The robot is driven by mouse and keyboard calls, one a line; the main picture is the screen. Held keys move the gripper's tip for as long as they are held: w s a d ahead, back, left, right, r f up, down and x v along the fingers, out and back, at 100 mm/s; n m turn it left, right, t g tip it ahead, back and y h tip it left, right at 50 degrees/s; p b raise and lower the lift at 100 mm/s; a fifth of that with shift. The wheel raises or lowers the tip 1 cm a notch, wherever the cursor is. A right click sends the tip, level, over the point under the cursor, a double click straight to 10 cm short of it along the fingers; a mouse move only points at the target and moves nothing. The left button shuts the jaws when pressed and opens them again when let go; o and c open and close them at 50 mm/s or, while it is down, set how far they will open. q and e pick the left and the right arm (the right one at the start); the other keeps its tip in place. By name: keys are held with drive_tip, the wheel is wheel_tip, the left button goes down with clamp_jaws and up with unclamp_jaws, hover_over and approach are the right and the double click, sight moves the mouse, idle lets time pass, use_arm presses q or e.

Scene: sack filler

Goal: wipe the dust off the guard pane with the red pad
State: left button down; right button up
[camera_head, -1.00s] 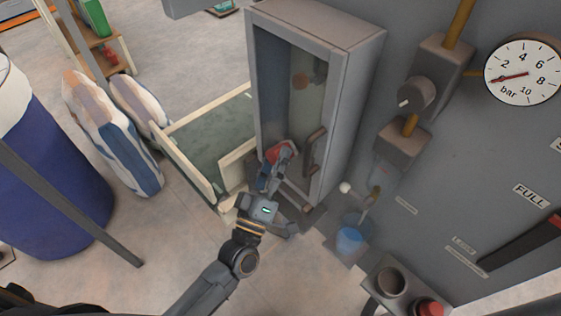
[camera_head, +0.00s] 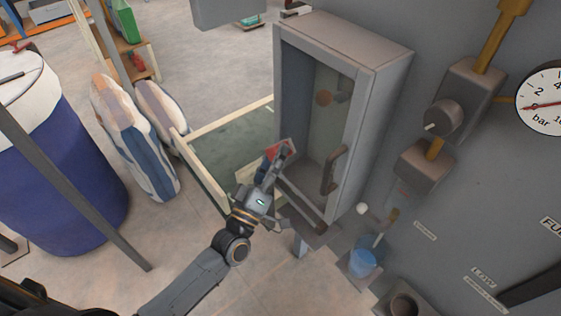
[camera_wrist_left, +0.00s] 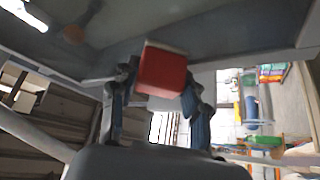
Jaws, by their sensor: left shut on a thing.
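The guard pane (camera_head: 325,115) is a tall, hazy pane in the front of a grey cabinet, with a handle on the right of the front. My left gripper (camera_head: 271,163) is shut on the red pad (camera_head: 279,148) at the lower left corner of the cabinet front. In the left wrist view the pad (camera_wrist_left: 162,72) sits between the two fingers, close to the pane's lower frame bar, with the grey pane (camera_wrist_left: 150,22) above. I cannot tell whether the pad touches the pane or frame. Dust is not distinct. My right gripper is not in view.
A low cream-framed enclosure (camera_head: 209,179) stands left of the cabinet, near my left arm. Striped sacks (camera_head: 138,140) and a blue drum (camera_head: 62,190) are further left. Floor in front is clear.

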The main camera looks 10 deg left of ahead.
use_arm(q)
drive_tip(key=shift+w+a+r, duration=0.1)
drive_tip(key=shift+a+r, duration=0.05)
drive_tip(key=shift+a, duration=0.1)
drive_tip(key=shift+a, duration=0.15)
drive_tip(key=s+a, duration=0.1)
drive_tip(key=s, duration=0.1)
drive_tip(key=s+a+p, duration=0.1)
drive_tip(key=s+a, duration=0.1)
drive_tip(key=shift+s+a, duration=0.3)
idle(0.3)
drive_tip(key=shift+s+a+p, duration=0.2)
drive_tip(key=shift+s+a, duration=0.25)
drive_tip(key=shift+s, duration=0.15)
drive_tip(key=shift+s+a+p, duration=0.2)
drive_tip(key=shift+s+a, duration=0.2)
drive_tip(key=shift+s, duration=0.2)
